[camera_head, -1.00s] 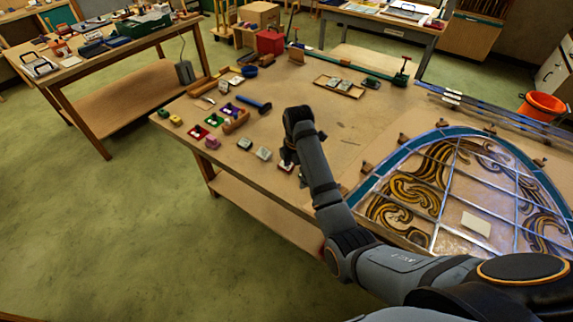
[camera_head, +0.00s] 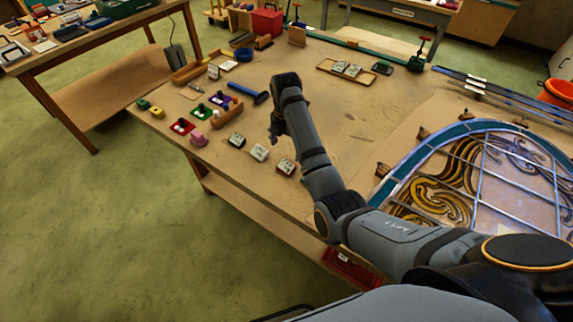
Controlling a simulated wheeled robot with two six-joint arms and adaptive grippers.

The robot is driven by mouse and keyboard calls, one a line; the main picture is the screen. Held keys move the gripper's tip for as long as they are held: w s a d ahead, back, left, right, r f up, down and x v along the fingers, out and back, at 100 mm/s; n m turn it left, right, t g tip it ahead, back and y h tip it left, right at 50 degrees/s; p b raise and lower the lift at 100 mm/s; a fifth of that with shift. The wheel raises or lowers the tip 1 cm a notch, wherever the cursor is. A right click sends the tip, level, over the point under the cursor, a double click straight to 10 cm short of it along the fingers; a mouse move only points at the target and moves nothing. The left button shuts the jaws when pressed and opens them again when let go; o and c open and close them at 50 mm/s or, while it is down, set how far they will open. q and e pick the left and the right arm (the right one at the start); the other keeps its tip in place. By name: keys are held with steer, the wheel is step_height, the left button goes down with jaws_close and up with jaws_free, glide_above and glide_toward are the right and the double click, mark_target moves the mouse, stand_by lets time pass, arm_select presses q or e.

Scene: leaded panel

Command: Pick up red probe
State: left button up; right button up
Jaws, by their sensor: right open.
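A small red piece (camera_head: 182,126) with a white part on it lies near the left edge of the workbench. It is the front one in a short row with a green piece (camera_head: 201,112) and a purple piece (camera_head: 221,99). It is too small for me to tell its exact shape or whether it is the probe. My right gripper (camera_head: 273,136) hangs above the bench, to the right of the red piece and clear of it. It is open, with nothing seen in it; its fingers are small and dark. My left gripper is not in view.
Three small tags (camera_head: 258,152) lie near the bench's front edge. A pink block (camera_head: 198,138), a wooden block (camera_head: 230,112) and a blue-headed hammer (camera_head: 248,93) lie near the coloured pieces. The leaded panel (camera_head: 480,175) fills the right side.

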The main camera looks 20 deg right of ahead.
mark_target(287, 165)
step_height(287, 165, down, 2)
steer(key=shift+s+f, duration=0.15)
steer(key=shift+f, duration=0.1)
steer(key=f+p, duration=0.1)
steer(key=f, duration=0.2)
steer(key=shift+w+d+p, duration=0.15)
steer(key=shift+w+p, duration=0.15)
steer(key=shift+p, duration=0.1)
step_height(287, 165, down, 2)
steer(key=shift+f, duration=0.55)
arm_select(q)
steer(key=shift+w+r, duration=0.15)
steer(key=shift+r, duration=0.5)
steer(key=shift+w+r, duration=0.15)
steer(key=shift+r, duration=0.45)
arm_select(e)
steer(key=c, duration=1.3)
steer(key=shift+o, duration=0.2)
steer(key=shift+r, duration=0.2)
